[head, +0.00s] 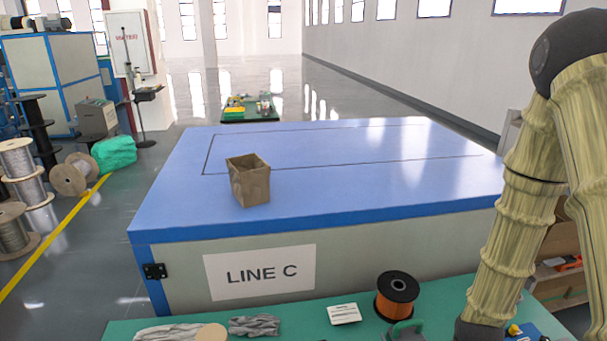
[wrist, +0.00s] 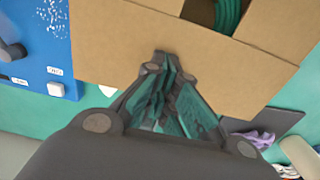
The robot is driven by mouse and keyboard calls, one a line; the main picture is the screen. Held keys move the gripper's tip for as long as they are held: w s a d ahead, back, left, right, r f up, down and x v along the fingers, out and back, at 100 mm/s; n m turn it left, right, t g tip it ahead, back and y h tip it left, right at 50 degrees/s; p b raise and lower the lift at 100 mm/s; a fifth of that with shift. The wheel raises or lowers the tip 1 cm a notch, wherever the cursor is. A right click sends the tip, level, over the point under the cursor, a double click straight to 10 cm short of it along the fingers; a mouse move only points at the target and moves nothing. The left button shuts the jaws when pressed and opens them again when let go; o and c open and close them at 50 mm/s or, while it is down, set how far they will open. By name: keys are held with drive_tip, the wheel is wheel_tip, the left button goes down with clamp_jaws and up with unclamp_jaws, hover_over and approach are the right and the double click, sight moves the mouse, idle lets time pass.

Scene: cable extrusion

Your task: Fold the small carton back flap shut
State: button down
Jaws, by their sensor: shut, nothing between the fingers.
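A brown cardboard carton (wrist: 112,42) fills the upper middle of the wrist view. A dark gap between its panels at the top shows a green coiled thing (wrist: 230,12) inside. I cannot tell which panel is the back flap. My gripper (wrist: 163,64) is shut and empty, its tips over or against the broad near panel; contact is unclear. The head view shows neither my gripper nor this carton clearly. A brown open-topped box (head: 250,184) stands upright on the blue table there; it appears to be a different one.
A blue panel (wrist: 38,50) with switches lies left of the carton. A green bench (head: 290,318) carries an orange spool (head: 397,292), a white label card (head: 344,314) and grey bundles (head: 254,325). The blue table (head: 370,185) behind is mostly clear.

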drive_tip(key=shift+s+a+f, duration=0.25)
drive_tip(key=shift+s+f, duration=0.2)
drive_tip(key=shift+f, duration=0.15)
drive_tip(key=shift+r, duration=0.1)
drive_tip(key=r+p, duration=0.4)
drive_tip(key=r, duration=0.1)
drive_tip(key=w+r+p, duration=0.1)
drive_tip(key=r+p, duration=0.2)
drive_tip(key=shift+d, duration=0.25)
wheel_tip(320, 180, up, 2)
drive_tip(key=shift+p, duration=0.85)
